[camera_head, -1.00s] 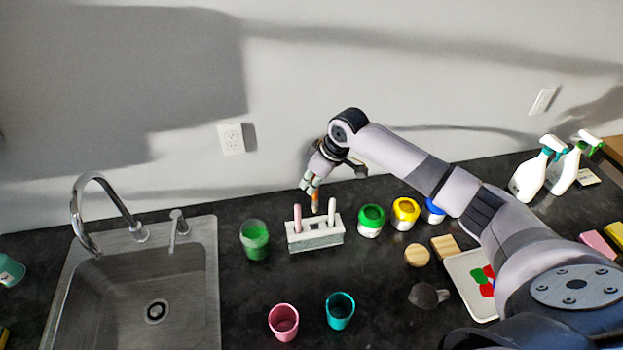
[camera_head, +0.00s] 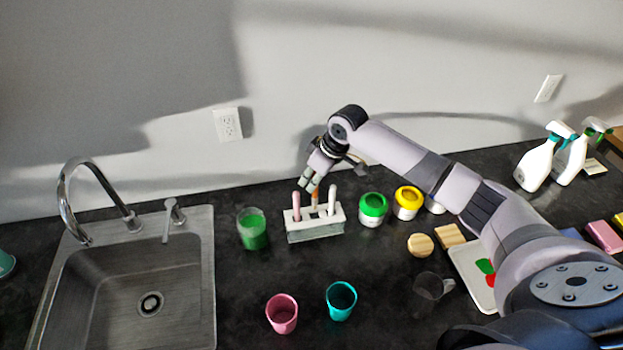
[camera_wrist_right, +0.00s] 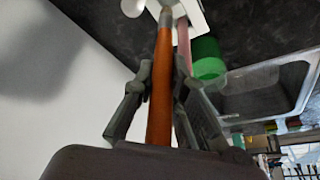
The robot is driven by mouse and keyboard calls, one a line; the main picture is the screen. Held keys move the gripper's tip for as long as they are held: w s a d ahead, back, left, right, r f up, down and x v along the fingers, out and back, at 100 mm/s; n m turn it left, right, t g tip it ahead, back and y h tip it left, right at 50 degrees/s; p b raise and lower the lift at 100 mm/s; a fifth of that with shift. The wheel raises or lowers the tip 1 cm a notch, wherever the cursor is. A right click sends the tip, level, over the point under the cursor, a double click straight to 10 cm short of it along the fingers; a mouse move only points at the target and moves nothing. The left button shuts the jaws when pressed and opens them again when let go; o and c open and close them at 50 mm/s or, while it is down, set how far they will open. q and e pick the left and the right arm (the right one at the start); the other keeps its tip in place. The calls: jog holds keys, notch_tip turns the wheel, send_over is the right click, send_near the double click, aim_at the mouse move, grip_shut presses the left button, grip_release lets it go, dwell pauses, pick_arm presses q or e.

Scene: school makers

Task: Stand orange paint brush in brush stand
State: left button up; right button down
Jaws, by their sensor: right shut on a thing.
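My right gripper (camera_head: 310,182) is at the back of the white brush stand (camera_head: 316,232), just above it. It is shut on the orange paint brush (camera_head: 316,194), which also shows large in the right wrist view (camera_wrist_right: 162,85). The brush is roughly upright over the middle of the stand, between a pink brush (camera_head: 296,204) and a white brush (camera_head: 332,200) standing there. Whether its lower end is inside a hole is hidden. My left gripper is not in view.
A green jar (camera_head: 252,230) stands left of the stand; green (camera_head: 373,208) and yellow (camera_head: 407,202) paint pots stand right. Pink (camera_head: 282,314) and teal (camera_head: 341,300) cups stand in front. The sink (camera_head: 135,285) is at left, spray bottles (camera_head: 540,160) at right.

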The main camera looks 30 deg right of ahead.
notch_tip(320, 180, down, 8)
jog(key=b, duration=0.3)
dwell(1.0)
jog(key=c, duration=1.5)
grip_release()
jog(key=shift+c, duration=0.2)
jog(key=shift+r, duration=0.1)
jog(key=v, duration=1.2)
